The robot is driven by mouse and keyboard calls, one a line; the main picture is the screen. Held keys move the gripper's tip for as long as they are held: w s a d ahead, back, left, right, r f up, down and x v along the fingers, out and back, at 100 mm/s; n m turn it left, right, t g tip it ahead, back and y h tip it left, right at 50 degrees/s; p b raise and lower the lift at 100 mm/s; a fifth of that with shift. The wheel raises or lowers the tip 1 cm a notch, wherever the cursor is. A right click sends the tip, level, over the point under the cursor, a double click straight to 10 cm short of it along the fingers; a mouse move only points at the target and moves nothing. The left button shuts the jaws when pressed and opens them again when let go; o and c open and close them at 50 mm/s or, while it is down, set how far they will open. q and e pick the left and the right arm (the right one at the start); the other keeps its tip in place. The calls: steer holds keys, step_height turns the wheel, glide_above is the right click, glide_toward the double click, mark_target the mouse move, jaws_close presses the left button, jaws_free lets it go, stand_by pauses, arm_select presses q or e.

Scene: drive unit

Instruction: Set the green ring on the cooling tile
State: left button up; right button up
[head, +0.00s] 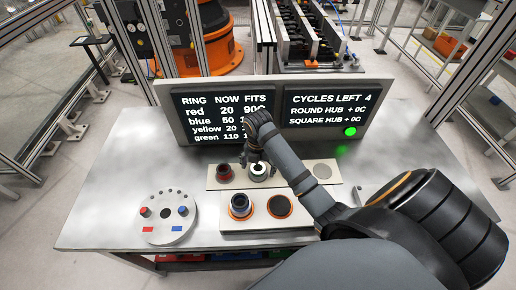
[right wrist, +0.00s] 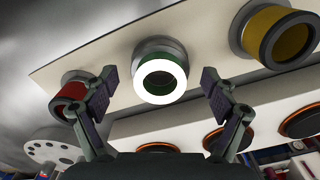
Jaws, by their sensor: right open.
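The green ring (right wrist: 165,62) sits on a pale strip in the right wrist view, with a bright white front face. In the head view it shows as a small white-topped piece (head: 259,171) on the back strip. My right gripper (head: 256,160) is above it; in the wrist view its open fingers (right wrist: 160,92) stand on either side of the ring, apart from it. No tile is labelled; a flat grey disc (head: 322,171) at the strip's right end may be the cooling tile. My left gripper is not in view.
A red ring (head: 224,172) stands left of the green one and a yellow ring (right wrist: 280,38) right of it. A round plate (head: 163,217) lies left; display panels (head: 272,112) stand behind.

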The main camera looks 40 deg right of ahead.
steer(key=shift+r, duration=0.1)
steer(key=shift+r, duration=0.25)
step_height(320, 180, up, 3)
steer(key=shift+f, duration=0.2)
step_height(320, 180, up, 9)
steer(key=p, duration=0.9)
